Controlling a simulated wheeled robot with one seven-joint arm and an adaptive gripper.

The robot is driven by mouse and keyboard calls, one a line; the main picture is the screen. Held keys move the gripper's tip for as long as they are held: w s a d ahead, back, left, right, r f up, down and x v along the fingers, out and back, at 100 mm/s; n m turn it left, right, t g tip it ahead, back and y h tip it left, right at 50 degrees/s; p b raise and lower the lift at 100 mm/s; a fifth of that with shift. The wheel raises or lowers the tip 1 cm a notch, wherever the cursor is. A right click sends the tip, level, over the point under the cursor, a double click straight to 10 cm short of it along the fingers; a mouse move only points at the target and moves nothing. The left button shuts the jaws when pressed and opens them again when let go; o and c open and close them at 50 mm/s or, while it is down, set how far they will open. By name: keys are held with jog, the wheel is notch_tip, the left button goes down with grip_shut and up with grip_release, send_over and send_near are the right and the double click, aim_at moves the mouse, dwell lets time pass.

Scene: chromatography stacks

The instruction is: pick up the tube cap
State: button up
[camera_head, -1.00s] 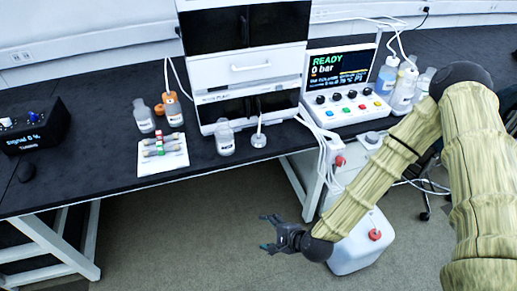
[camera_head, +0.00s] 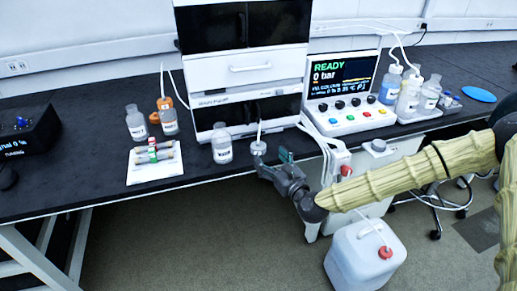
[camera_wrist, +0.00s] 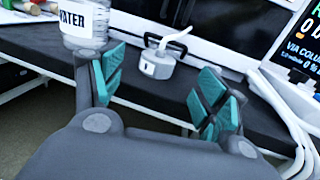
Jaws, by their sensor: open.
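The tube cap (camera_head: 259,148), a small white cap with a thin tube rising from it, stands on the dark bench near its front edge, below the white instrument. In the wrist view the cap (camera_wrist: 157,64) is ahead, between the two teal-padded fingers and beyond them, with its tube bent to the right. My gripper (camera_head: 273,163) is open and empty at the bench's front edge, just in front of the cap. The wrist view shows clear space between its fingers (camera_wrist: 160,88) and the cap, apparently not touching it.
A clear bottle labelled WATER (camera_wrist: 84,20) stands close left of the cap; it also shows in the head view (camera_head: 222,143). The white instrument (camera_head: 243,65) rises behind. The READY control panel (camera_head: 345,92) and white cables are at right. A white tray with tubes (camera_head: 152,176) lies left.

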aim_at(262, 149)
jog(key=shift+p+x, duration=0.35)
jog(key=shift+x, duration=4)
jog(key=shift+f, duration=0.1)
jog(key=c, duration=1.2)
